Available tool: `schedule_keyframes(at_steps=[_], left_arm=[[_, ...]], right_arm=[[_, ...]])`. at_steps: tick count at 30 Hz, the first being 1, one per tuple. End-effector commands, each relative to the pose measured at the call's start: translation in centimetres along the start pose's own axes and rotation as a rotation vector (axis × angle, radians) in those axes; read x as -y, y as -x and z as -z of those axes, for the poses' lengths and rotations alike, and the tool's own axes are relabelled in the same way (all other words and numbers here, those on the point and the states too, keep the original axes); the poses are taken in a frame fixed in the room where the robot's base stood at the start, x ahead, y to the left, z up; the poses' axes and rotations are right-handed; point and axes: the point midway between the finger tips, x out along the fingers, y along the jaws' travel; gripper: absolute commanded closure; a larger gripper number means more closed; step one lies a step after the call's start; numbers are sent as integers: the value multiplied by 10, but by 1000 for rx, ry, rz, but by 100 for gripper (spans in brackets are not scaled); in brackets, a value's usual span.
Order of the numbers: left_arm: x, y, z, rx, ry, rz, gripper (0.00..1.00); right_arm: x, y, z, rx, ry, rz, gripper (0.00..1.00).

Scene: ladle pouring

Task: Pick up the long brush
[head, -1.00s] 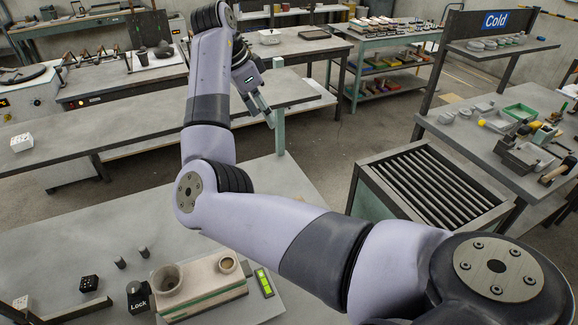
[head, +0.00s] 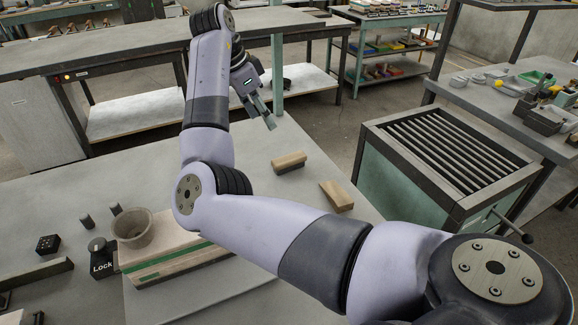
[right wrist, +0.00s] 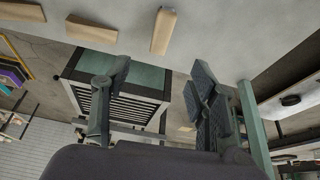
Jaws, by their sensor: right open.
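Two wooden blocks lie apart on the grey table in the head view. One (head: 289,162) has a dark underside like bristles; the other (head: 337,196) is a plain, light wooden piece. I cannot tell for sure which is the long brush. The right wrist view shows several such pieces, one (right wrist: 163,30) near the top middle, another (right wrist: 90,30) to its left. My right gripper (head: 268,118) is open and empty, appearing beyond the blocks in the head view. Its spread fingers (right wrist: 155,70) show in the right wrist view, touching nothing. My left gripper is out of view.
A stone block (head: 175,262) with a round cup (head: 132,228) stands at the table's left, beside a black "Lock" piece (head: 101,258). A slatted-top cabinet (head: 450,150) stands to the right past the table edge. The table around the wooden blocks is clear.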

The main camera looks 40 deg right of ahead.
Motion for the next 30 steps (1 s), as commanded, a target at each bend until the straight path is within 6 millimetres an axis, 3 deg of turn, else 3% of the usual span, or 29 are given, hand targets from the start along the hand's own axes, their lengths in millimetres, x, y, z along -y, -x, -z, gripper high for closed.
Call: schedule_keyframes(at_steps=[5,18,26,30], left_arm=[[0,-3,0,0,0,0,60],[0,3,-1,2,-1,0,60],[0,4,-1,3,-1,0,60],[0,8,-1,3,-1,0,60]], right_arm=[[0,-21,-1,0,-1,-2,47],[0,-110,-1,0,0,-3,47],[1,-129,0,0,0,-1,47],[4,-148,3,0,-1,-3,47]])
